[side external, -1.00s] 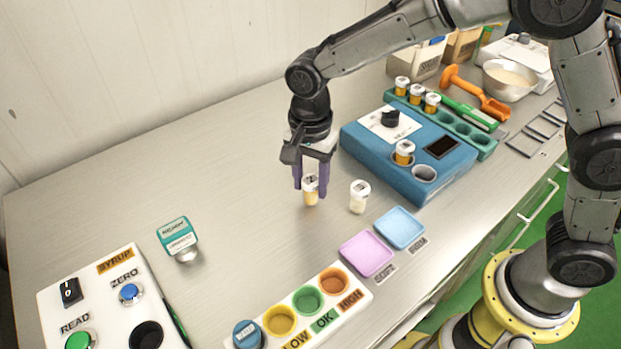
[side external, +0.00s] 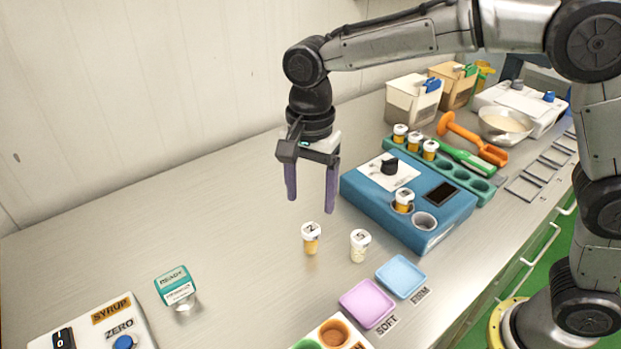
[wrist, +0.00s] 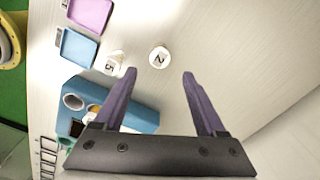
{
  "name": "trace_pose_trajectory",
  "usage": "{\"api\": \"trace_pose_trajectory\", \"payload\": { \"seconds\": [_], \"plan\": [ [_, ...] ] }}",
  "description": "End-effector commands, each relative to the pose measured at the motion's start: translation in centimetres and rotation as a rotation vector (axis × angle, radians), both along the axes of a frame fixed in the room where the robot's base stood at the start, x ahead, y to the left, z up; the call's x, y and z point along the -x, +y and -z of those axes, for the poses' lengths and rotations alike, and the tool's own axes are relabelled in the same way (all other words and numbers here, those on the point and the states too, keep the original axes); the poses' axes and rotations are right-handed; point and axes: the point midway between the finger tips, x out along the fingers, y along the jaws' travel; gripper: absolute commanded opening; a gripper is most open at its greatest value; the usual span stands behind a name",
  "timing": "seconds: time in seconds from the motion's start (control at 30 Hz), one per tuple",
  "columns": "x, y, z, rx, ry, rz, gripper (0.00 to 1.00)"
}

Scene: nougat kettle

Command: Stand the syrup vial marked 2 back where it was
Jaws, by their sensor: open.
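The syrup vial marked 2 (side external: 311,239) stands upright on the bare bench, with amber contents and a white cap. Its cap, reading 2, shows in the wrist view (wrist: 159,57). My gripper (side external: 311,204) is open and empty, raised above the vial and apart from it. In the wrist view the fingers (wrist: 160,75) are spread, with the vial's cap beyond them. A second white-capped vial with pale contents (side external: 359,246) stands just to the right; its cap in the wrist view (wrist: 115,61) seems to read 5.
A blue machine (side external: 420,205) holding one amber vial (side external: 404,200) stands to the right. Behind it is a green rack (side external: 450,168) with several vials and empty holes. Pink (side external: 367,304) and blue (side external: 401,277) trays lie in front. A teal-topped stamp (side external: 175,286) stands left. The bench behind is clear.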

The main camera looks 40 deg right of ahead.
Motion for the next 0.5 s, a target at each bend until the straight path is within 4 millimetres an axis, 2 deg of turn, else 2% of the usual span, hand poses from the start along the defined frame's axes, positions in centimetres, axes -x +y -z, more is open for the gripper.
{"api": "trace_pose_trajectory", "payload": {
  "seconds": [0.03, 0.2, 0.5],
  "plan": [
    [0.0, 0.0, -0.9, -0.001, -0.003, 0.0, 0.73],
    [0.0, 0.0, -2.6, 0.0, -0.001, 0.0, 0.73],
    [0.1, -0.2, -3.2, -0.001, -0.002, -0.005, 0.73]
  ]
}}
